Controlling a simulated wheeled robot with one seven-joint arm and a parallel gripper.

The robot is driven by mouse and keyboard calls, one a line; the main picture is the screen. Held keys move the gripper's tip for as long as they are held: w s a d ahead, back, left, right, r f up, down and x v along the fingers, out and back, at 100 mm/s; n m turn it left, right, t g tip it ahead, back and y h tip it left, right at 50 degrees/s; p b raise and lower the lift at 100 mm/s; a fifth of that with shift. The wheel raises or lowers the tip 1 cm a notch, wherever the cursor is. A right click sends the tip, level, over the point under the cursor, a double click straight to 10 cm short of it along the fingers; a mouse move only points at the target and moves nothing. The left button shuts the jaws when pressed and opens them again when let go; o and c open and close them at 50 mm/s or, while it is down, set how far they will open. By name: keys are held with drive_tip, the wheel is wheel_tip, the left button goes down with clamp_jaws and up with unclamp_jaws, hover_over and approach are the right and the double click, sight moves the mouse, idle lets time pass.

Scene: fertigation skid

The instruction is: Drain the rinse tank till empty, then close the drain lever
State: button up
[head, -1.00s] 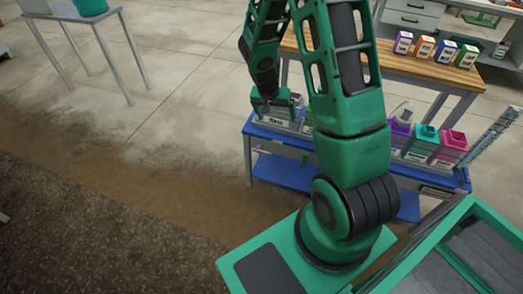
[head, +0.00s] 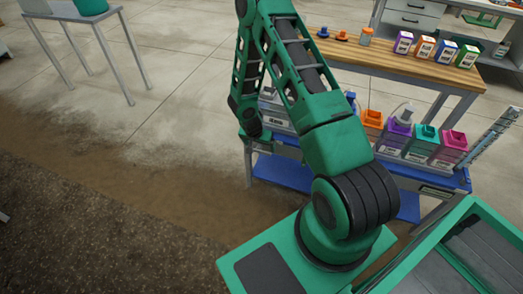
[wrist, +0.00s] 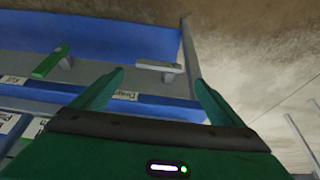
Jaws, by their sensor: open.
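In the wrist view my gripper (wrist: 159,78) is open and empty, its two green fingers spread apart. A pale grey lever (wrist: 157,67) shows just beyond and between the fingertips, apart from them as far as I can tell. A label that seems to read Drain (wrist: 127,95) is on the blue edge near it. A green lever (wrist: 52,63) stands to the left, near a label that seems to read Fill (wrist: 13,80). In the head view the rinse tank (head: 278,121) is partly hidden behind my arm, at the left end of the blue skid. Its water level cannot be seen.
The blue skid (head: 437,180) also carries orange, purple (head: 397,136), teal (head: 424,136) and magenta (head: 452,141) containers. A wooden-topped bench (head: 400,58) with several labelled boxes stands behind. Open floor lies left of the skid.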

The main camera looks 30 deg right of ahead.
sight(262, 151)
drive_tip(key=shift+x, duration=3.2)
drive_tip(key=shift+c, duration=0.3)
